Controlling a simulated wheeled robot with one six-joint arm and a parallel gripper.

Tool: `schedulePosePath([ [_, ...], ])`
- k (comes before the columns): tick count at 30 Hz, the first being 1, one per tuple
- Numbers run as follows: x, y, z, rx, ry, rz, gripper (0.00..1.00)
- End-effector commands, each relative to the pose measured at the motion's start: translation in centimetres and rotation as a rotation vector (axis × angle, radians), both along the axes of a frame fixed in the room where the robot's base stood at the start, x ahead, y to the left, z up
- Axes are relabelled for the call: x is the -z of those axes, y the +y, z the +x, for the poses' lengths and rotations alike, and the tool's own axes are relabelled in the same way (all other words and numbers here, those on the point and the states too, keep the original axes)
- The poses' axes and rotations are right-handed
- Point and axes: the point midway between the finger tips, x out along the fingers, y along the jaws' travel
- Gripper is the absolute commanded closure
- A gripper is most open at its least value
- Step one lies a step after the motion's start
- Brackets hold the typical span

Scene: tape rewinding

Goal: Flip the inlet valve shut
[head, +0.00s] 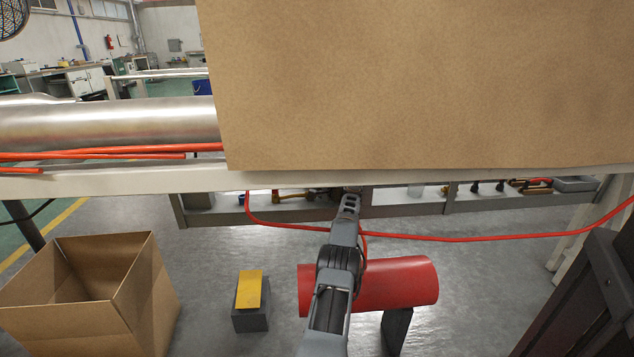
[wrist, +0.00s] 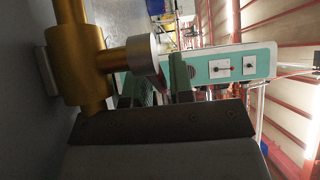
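The inlet valve (wrist: 80,60) is a brass-coloured body with a grey cylindrical end, at the left of the wrist view. My gripper (wrist: 153,88) has two dark green fingers standing apart, just below and right of that grey end. The narrow gap between them looks dark, with a hint of red, and I cannot tell whether a valve lever lies there. In the head view my gripper (head: 349,202) reaches to just below the pale beam. The valve cannot be made out in the head view, and its handle position is unclear.
A large brown cardboard sheet or box (head: 420,80) blocks the upper right. A pale beam (head: 130,184) crosses above my gripper. A red hose (head: 450,238) runs behind the arm. A turquoise-and-white panel (wrist: 213,66) lies beyond the fingers.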

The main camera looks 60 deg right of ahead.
Motion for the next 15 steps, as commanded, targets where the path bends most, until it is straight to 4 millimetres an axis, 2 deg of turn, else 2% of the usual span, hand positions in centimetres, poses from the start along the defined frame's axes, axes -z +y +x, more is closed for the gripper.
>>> schedulePosePath([
  [8,-0.1,-0.1,-1.0,0.003,0.002,0.001,0.79],
  [15,-0.1,0.5,-3.2,0.006,0.0,0.002,0.79],
])
